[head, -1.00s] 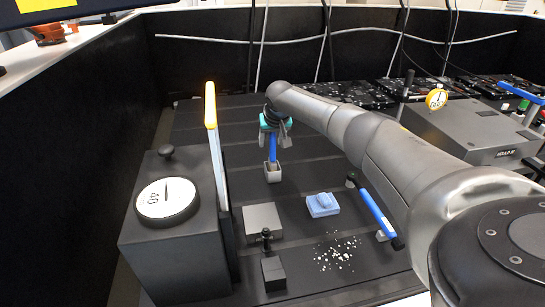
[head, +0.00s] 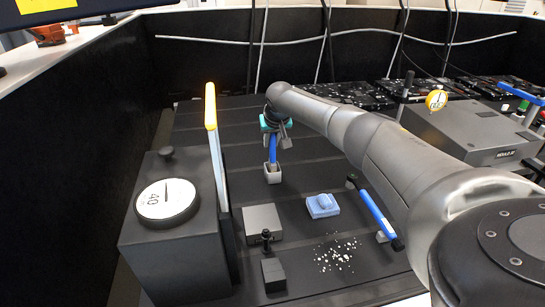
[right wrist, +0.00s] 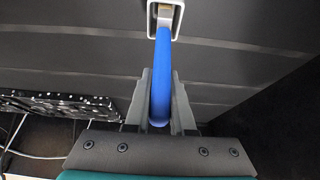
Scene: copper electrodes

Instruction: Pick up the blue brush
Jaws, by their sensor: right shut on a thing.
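A blue-handled brush (head: 273,150) stands upright in a small grey square holder (head: 273,176) in the head view. In the right wrist view its blue handle (right wrist: 161,75) runs between the two grey fingers, and its far end sits inside the pale-rimmed holder (right wrist: 164,6). My right gripper (head: 274,138) is shut on the upper part of this handle. The brush's lower end is hidden in the holder. A second blue-handled tool (head: 377,213) with dark ends lies slanted on a small support at the right. My left gripper is not in view.
A dark box with a round dial (head: 167,199) and an upright panel with a yellow top (head: 211,105) stand left. A grey block (head: 262,223), a pale blue block (head: 322,205) and white crumbs (head: 338,254) lie in front. A grey machine (head: 470,133) stands right.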

